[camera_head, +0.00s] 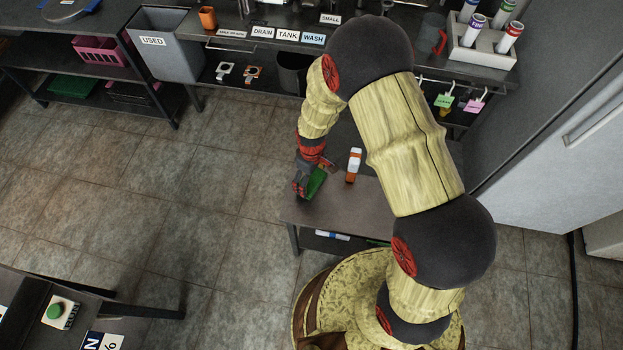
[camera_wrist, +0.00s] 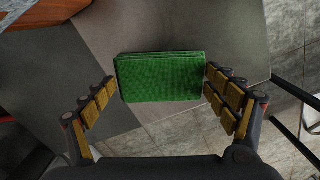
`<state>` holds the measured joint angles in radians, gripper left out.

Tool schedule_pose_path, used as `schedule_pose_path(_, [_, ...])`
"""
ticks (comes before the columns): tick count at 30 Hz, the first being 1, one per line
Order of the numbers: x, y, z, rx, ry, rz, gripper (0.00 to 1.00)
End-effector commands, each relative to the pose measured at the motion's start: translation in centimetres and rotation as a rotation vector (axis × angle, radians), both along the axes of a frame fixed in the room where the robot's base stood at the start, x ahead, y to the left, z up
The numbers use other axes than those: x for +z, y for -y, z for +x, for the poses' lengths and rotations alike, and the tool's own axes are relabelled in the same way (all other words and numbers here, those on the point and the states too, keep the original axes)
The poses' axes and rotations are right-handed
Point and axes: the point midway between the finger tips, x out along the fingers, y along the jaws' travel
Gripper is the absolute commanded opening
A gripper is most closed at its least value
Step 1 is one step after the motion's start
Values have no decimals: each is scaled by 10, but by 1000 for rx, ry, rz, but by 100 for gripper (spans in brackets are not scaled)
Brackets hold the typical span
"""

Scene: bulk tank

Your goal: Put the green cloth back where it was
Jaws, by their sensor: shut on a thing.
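The green cloth (camera_wrist: 162,78) is a folded, flat rectangular block. In the wrist view it lies between the two finger pads of my gripper (camera_wrist: 163,90), which is shut on it from both sides. In the head view the cloth (camera_head: 316,183) shows beside my gripper (camera_head: 308,180), over the left part of a small grey table (camera_head: 300,209). I cannot tell whether the cloth touches the table top. My arm hides part of the table.
A white and orange bottle (camera_head: 353,165) stands on the table close to the cloth. Behind are a grey bin marked USED (camera_head: 170,50), a counter with DRAIN, TANK and WASH labels (camera_head: 287,35) and hanging tags (camera_head: 444,100). Tiled floor at left is clear.

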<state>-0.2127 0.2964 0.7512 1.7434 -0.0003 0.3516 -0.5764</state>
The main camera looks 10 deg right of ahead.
Motion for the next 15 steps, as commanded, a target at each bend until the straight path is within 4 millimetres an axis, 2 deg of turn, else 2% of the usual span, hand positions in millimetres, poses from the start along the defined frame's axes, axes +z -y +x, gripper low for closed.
schedule_pose_path(7, [-3,0,0,0,0,0,50])
schedule_pose_path(8, [-2,0,0,0,0,0,87])
schedule_pose_path(15, [-2,0,0,0,0,0,100])
